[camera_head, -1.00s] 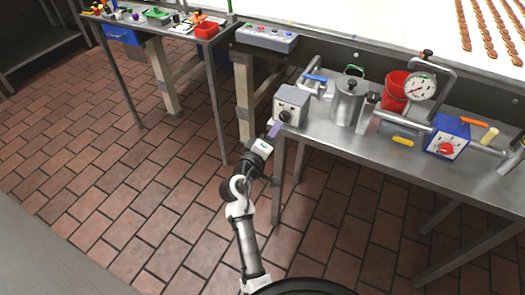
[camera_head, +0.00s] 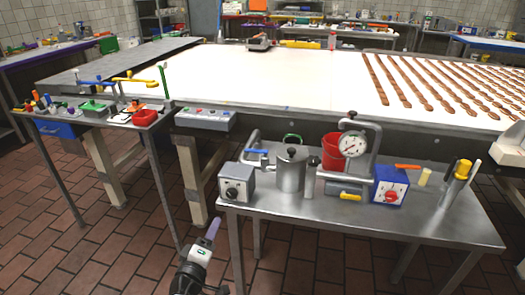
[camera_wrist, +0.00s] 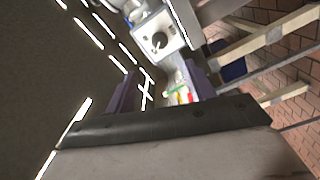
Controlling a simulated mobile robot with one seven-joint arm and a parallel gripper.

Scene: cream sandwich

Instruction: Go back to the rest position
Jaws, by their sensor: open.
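My gripper (camera_head: 211,230) shows at the bottom of the head view, purple-tipped and pointing up. In the picture it is just left of and below the grey knob box (camera_head: 236,184) at the left end of the metal table (camera_head: 340,220). In the wrist view my gripper (camera_wrist: 163,88) has its two purple fingers apart with nothing held between them. The knob box (camera_wrist: 158,36) shows beyond the fingers in that view, apart from them.
The metal table carries a steel pot (camera_head: 291,170), a red bucket (camera_head: 332,151), a round gauge (camera_head: 352,146) and a blue box (camera_head: 390,186). A side table (camera_head: 90,118) with small coloured items stands left. A long white conveyor (camera_head: 270,80) lies behind. Tiled floor (camera_head: 110,240) is free at left.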

